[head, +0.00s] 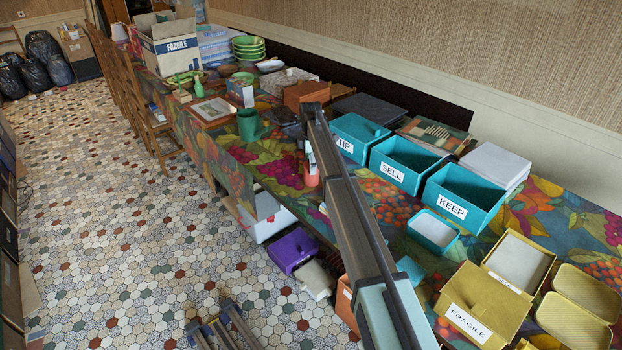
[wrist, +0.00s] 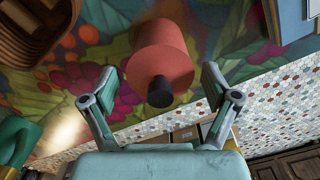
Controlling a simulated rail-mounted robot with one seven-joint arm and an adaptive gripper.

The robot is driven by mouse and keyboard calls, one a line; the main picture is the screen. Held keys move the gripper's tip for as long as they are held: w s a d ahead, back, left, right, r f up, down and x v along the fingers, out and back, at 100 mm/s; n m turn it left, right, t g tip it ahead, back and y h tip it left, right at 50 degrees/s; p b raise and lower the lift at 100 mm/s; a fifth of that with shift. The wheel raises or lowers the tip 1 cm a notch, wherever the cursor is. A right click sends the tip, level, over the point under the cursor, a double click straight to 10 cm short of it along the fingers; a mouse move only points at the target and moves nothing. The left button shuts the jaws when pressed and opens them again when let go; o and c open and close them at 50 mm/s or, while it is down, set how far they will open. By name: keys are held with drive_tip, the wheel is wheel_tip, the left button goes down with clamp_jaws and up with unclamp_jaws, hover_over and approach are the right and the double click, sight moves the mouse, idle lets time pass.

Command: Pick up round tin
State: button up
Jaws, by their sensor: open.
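A salmon-red round container (wrist: 160,48) with a dark round knob facing the camera is in the wrist view. It looks like the round tin, but I cannot read any label. My gripper (wrist: 159,73) is open, with one finger to each side of the container and clear space on both sides. In the head view the red container (head: 311,176) shows as a small patch on the patterned tablecloth, just below the end of my arm. My arm hides much of the area around it, and the gripper's fingers are hard to make out there.
A green mug (head: 249,125) stands left of the container. Teal boxes marked TIP (head: 359,138), SELL (head: 404,164) and KEEP (head: 463,196) stand to the right. A brown box (head: 306,95) sits behind. The table's front edge is close; tiled floor lies beyond it.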

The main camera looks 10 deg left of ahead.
drive_tip(key=shift+f+p, duration=0.45)
drive_tip(key=shift+f, duration=1.4)
clamp_jaws()
drive_tip(key=shift+r, duration=0.15)
wheel_tip(320, 180, up, 20)
drive_tip(key=b, duration=0.3)
drive_tip(key=shift+b, duration=0.4)
